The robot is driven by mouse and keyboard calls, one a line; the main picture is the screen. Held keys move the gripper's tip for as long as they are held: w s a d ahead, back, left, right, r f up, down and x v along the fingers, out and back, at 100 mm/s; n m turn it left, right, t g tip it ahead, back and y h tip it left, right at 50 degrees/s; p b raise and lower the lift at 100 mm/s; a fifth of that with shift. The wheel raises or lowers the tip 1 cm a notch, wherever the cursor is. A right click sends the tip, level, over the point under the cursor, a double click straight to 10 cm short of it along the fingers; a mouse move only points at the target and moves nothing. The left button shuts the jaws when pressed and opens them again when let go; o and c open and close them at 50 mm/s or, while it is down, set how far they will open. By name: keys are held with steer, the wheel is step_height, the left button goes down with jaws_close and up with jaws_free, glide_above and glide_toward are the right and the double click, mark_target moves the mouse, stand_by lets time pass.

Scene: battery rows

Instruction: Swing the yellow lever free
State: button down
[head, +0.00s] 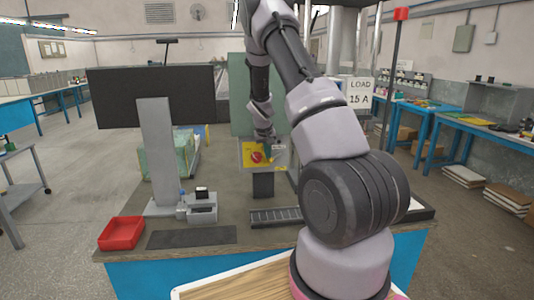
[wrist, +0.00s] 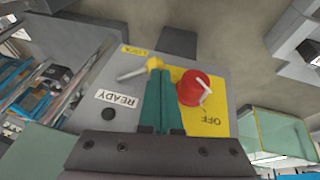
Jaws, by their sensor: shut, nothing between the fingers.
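The yellow lever shows in the wrist view as a yellow ball knob (wrist: 154,63) on a short grey rod slanting down to the left. It is mounted on a grey control panel (wrist: 217,68), which also shows in the head view (head: 245,145). My gripper (wrist: 172,64) is shut and empty, its green fingers together. Their tips are beside the yellow knob; I cannot tell whether they touch it. A red rotary switch (wrist: 194,88) on a yellow plate is just right of the fingers. In the head view my gripper (head: 270,147) is in front of the panel and the lever cannot be made out.
A READY label (wrist: 117,98) with a dark round indicator is on the panel. On the bench are a red tray (head: 121,233), a dark mat (head: 192,237), a small grey device (head: 202,207) and a black slotted strip (head: 275,218). A dark screen (head: 150,95) stands at left.

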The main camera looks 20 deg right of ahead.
steer(key=shift+a+f+h, duration=0.15)
steer(key=shift+f+h, duration=0.15)
steer(key=shift+h, duration=0.3)
step_height(320, 180, down, 6)
steer(key=n+g+h, duration=0.2)
steer(key=n+h, duration=0.1)
steer(key=h, duration=0.7)
steer(key=v, duration=1.2)
steer(key=shift+a+f, duration=0.15)
steer(key=shift+a, duration=0.05)
stand_by(0.4)
